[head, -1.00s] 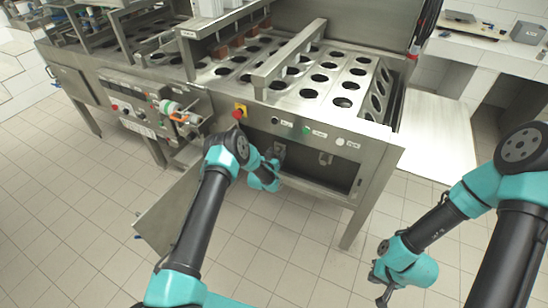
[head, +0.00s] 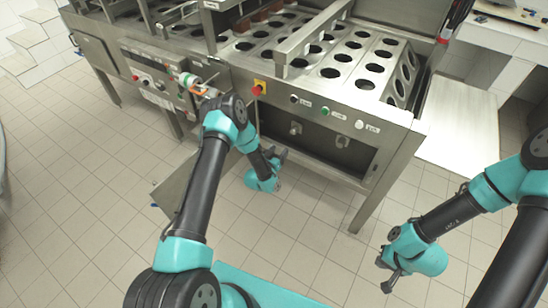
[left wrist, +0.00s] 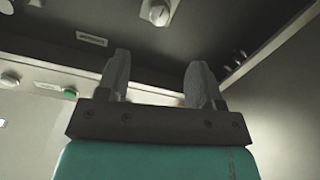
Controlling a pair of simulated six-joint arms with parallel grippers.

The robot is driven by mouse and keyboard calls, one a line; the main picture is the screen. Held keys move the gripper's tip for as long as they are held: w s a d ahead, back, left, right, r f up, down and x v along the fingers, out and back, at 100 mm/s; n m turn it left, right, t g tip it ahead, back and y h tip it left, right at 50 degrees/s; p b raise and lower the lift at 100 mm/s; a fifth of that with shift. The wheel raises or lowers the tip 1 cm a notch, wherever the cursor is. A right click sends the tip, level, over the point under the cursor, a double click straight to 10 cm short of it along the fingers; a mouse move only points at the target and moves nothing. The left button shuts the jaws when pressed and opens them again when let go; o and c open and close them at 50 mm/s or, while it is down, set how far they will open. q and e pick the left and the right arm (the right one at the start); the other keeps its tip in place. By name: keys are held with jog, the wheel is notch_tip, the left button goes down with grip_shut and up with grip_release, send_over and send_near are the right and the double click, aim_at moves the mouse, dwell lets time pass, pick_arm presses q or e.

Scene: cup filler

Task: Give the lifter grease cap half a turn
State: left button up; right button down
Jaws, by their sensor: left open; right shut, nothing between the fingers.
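Two small metal fittings, a left one (head: 295,128) and a right one (head: 341,141), sit inside the open bay under the machine's front panel. I cannot tell which is the lifter grease cap. In the left wrist view a pale round knob (left wrist: 157,12) sticks out of the dark surface, beyond and roughly in line with the gap between my fingers. My left gripper (head: 279,154) is open and empty, in front of and below the left fitting; its two fingers also show in the left wrist view (left wrist: 158,85). My right gripper (head: 385,275) is shut and empty, low over the floor at right.
The front panel holds a red button (head: 258,90), a green button (head: 325,111) and a white one (head: 359,124). A metal panel (head: 180,186) juts out left of my left arm. A machine leg (head: 367,210) stands at right.

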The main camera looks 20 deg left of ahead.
pick_arm(q)
jog(key=s, duration=0.3)
jog(key=shift+s+a, duration=0.3)
jog(key=shift+s, duration=0.1)
jog(key=shift+s, duration=0.1)
jog(key=s+d+r+n+g, duration=0.1)
jog(key=s+d+g, duration=0.1)
jog(key=s+g, duration=0.6)
jog(key=s+d+r+g, duration=0.2)
jog(key=s+g, duration=0.7)
jog(key=s, duration=1.3)
jog(key=shift+d+r+n+h, duration=0.15)
jog(key=shift+r+n+h, duration=0.15)
jog(key=shift+n+h, duration=0.1)
